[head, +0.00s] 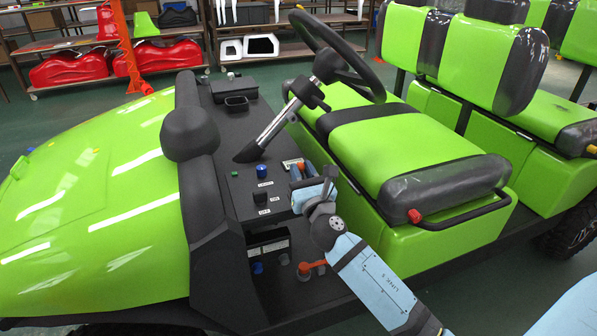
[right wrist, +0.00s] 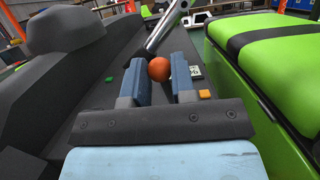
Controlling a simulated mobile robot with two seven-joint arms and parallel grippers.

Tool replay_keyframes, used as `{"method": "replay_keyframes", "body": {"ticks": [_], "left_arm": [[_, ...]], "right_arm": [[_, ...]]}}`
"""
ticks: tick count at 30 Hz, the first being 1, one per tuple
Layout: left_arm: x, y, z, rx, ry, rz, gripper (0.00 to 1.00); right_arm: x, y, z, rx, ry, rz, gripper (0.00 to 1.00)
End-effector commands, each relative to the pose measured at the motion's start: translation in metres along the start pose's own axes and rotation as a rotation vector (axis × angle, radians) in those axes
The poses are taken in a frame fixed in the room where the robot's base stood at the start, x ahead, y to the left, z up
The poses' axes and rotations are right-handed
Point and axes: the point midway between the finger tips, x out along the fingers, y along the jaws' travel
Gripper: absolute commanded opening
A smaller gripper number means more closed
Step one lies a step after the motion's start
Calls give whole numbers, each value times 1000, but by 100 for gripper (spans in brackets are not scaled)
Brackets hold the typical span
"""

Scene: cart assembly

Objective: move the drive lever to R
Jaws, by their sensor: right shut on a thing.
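The drive lever shows as a round orange-red knob (right wrist: 158,68) between the fingertips of my right gripper (right wrist: 160,80) in the right wrist view. My left gripper is not in view.
The black dashboard (head: 235,190) carries a blue knob (head: 261,171), a black switch (head: 260,196) and a lower orange handle (head: 311,267). The steering wheel (head: 340,55) and its column rise behind the gripper. The green seat (head: 400,145) is close on the right.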

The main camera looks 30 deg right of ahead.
Motion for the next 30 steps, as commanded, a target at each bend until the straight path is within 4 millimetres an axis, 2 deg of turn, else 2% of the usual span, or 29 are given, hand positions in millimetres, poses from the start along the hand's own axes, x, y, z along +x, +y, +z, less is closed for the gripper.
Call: {"method": "replay_keyframes", "body": {"ticks": [8, 18, 30], "left_arm": [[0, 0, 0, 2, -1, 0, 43], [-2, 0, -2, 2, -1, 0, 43], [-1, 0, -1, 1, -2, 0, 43]], "right_arm": [[1, -4, 1, -2, -2, -2, 11], [1, -23, 2, -2, -1, -2, 11], [0, -26, 0, -2, -1, -2, 11]]}}
